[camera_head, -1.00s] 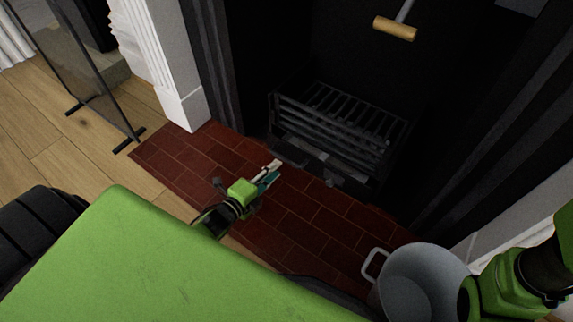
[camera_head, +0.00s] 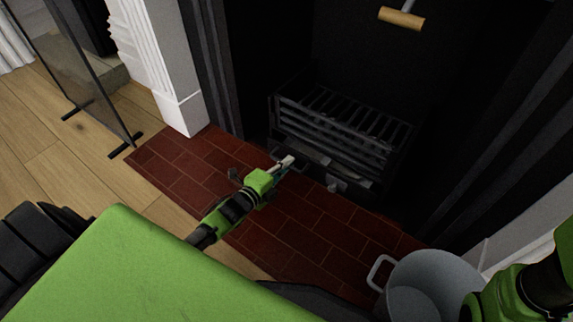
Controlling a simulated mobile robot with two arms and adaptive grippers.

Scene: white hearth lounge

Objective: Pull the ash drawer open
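The black fire grate (camera_head: 345,130) stands in the dark fireplace opening. Low under its front bars is a dark, partly shadowed strip that looks like the front of the ash drawer (camera_head: 318,172), with a small grey piece showing at its right part. My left gripper (camera_head: 286,165) is at the left part of this front, with its fingertips pointing at it. The fingers look close together; whether they touch or grip the drawer is unclear. My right arm shows at the lower right; its gripper is not visible.
A grey bucket (camera_head: 432,285) with a white handle stands at the lower right by the brick hearth (camera_head: 200,165). A glass fire screen (camera_head: 80,60) stands at the left on the wood floor. A wooden-handled tool (camera_head: 401,18) is at the top. The left hearth is clear.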

